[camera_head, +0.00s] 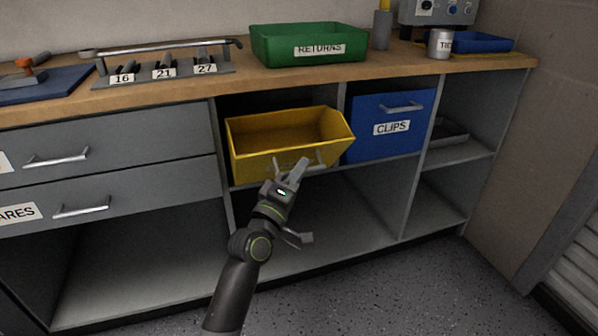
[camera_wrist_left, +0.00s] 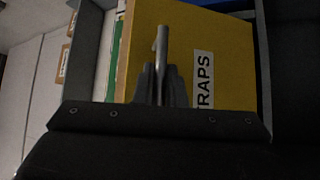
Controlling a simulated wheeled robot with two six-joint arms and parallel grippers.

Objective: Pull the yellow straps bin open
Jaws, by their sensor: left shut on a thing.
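The yellow straps bin (camera_head: 260,134) sits in the middle cubby of the bench and sticks out past its front edge. Its inside shows from above and looks empty. In the left wrist view the yellow front (camera_wrist_left: 150,50) carries a label ending in "RAPS" and a metal bar handle (camera_wrist_left: 162,42). My left gripper (camera_head: 295,172) is at the front of the bin, its fingers shut on the handle. In the head view the gripper covers much of the label and handle. My right gripper is not in view.
The blue clips bin (camera_head: 388,144) stands to the right, beyond a divider. Grey drawers (camera_head: 110,150) are on the left. A green returns tray (camera_head: 309,36) is on the bench top above. Open shelves lie below, and the floor in front is clear.

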